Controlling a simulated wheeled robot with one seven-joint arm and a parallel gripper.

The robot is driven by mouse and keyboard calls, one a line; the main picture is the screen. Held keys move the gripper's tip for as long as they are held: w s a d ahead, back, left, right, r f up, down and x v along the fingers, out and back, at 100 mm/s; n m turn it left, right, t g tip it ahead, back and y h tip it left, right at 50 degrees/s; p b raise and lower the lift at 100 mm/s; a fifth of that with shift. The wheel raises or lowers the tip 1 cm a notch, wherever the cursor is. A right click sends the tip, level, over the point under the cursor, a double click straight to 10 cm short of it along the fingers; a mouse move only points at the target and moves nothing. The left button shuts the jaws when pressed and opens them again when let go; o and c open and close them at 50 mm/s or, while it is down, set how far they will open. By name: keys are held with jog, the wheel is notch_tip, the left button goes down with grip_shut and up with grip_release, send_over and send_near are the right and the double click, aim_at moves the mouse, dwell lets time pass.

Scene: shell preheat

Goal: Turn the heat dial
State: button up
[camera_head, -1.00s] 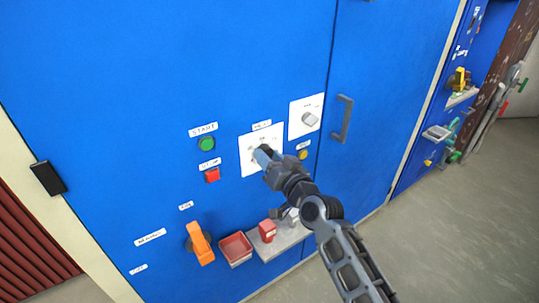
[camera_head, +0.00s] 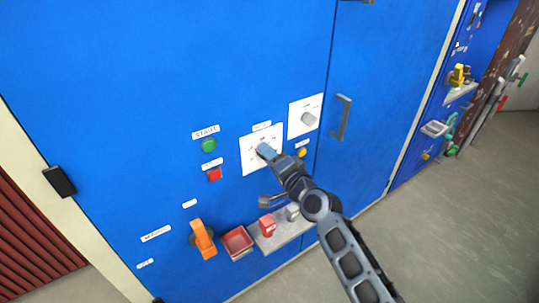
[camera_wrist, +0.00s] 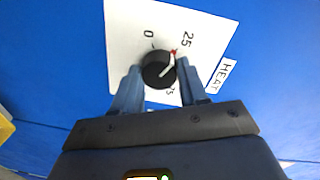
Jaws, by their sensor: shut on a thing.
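The heat dial (camera_wrist: 157,70) is a round black knob with a pale pointer line, on a white plate (camera_wrist: 120,25) marked 0 and 25. A HEAT label (camera_wrist: 224,75) is beside the plate. In the wrist view the pointer lies toward a small red mark just by the 25. My gripper (camera_wrist: 158,78) has one blue finger on each side of the dial and is shut on it. In the head view my gripper (camera_head: 266,152) reaches the white plate and hides the dial.
A second white plate with a grey knob (camera_head: 309,119) is up and right. A green START button (camera_head: 209,145) and a red button (camera_head: 214,174) are at left. An orange handle (camera_head: 203,239), red tray (camera_head: 238,241) and grey ledge (camera_head: 290,231) are below. A door handle (camera_head: 341,118) is at right.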

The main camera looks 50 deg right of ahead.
jog(key=shift+m, duration=0.3)
jog(key=o, duration=1.1)
jog(key=shift+c, duration=0.2)
jog(key=b+v, duration=0.1)
jog(key=v, duration=0.7)
jog(key=shift+w, duration=0.1)
